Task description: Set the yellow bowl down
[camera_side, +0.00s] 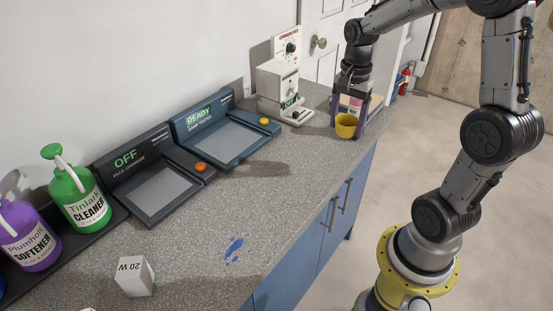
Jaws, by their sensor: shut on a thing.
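The yellow bowl (346,125) is small and upright at the far right end of the speckled grey counter (210,225). My gripper (347,116) points down from above and is shut on the bowl, with its fingers at the bowl's sides. I cannot tell whether the bowl's base touches the counter or hangs just above it. Part of the bowl's rim is hidden by the fingers.
A white device (278,88) stands left of the bowl. The "READY" tester (222,132), "OFF" charger (155,180), green cleaner bottle (80,200) and purple softener bottle (30,240) line the wall. A white "20 W" box (135,276) and blue spill (234,247) lie nearer. The counter's middle is otherwise clear.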

